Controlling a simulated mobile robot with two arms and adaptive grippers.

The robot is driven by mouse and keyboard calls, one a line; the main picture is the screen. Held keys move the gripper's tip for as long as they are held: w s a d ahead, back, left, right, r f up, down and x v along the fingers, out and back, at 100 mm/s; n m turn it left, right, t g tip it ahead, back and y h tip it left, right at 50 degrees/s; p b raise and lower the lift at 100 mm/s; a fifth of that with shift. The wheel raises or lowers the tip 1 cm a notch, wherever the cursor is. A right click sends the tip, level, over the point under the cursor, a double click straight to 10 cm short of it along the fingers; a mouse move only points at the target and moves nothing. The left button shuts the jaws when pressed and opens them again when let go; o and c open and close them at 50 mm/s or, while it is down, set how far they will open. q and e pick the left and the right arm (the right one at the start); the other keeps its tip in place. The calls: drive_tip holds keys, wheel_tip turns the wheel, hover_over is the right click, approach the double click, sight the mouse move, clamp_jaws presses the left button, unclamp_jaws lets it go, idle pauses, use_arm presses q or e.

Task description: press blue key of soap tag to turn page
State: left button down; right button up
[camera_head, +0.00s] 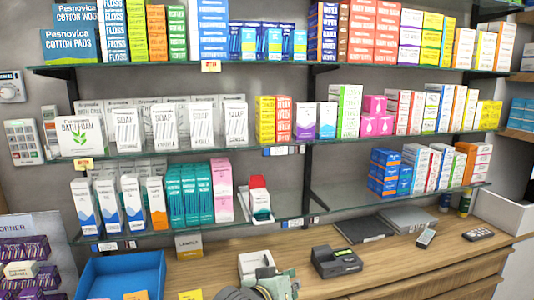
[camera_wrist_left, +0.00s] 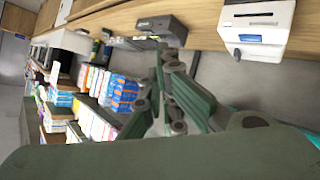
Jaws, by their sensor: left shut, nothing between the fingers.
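White soap boxes (camera_head: 235,124) stand on the middle glass shelf. A small white shelf tag with blue parts (camera_head: 280,151) is on that shelf's edge, right of the soap. I cannot read it or tell whether it is the soap tag. Similar small tags (camera_head: 111,246) are on the lower shelf edge. My left gripper (camera_head: 275,280) is low at the counter's front, well below the tags, with its green-grey fingers shut and empty. Its fingers also show in the left wrist view (camera_wrist_left: 172,75). My right gripper is not in view.
A white device (camera_head: 255,263) and a dark device (camera_head: 336,262) stand on the wooden counter near my left gripper. A blue tray (camera_head: 122,272) is at the left. Grey flat items (camera_head: 405,219) and remotes (camera_head: 426,238) lie at the right.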

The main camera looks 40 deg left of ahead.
sight(266, 152)
use_arm(q)
drive_tip(key=w+a+r+n+t, duration=0.2)
drive_tip(key=r, duration=0.6)
drive_tip(key=w+a+r+n+t, duration=0.1)
drive_tip(key=w+a+r+t, duration=0.1)
drive_tip(key=r, duration=0.6)
drive_tip(key=w+a+r+n+t+y, duration=0.1)
drive_tip(key=w+a+r, duration=0.3)
drive_tip(key=r, duration=0.5)
drive_tip(key=shift+w+a+n+t, duration=0.2)
drive_tip(key=shift+n+t, duration=0.4)
drive_tip(key=shift+n, duration=0.2)
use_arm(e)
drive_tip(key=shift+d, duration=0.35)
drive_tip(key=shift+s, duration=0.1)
use_arm(q)
drive_tip(key=w+a+b, duration=0.1)
drive_tip(key=w+a, duration=0.4)
drive_tip(key=a, duration=0.1)
drive_tip(key=shift+w+a, duration=0.3)
drive_tip(key=shift+a, duration=0.05)
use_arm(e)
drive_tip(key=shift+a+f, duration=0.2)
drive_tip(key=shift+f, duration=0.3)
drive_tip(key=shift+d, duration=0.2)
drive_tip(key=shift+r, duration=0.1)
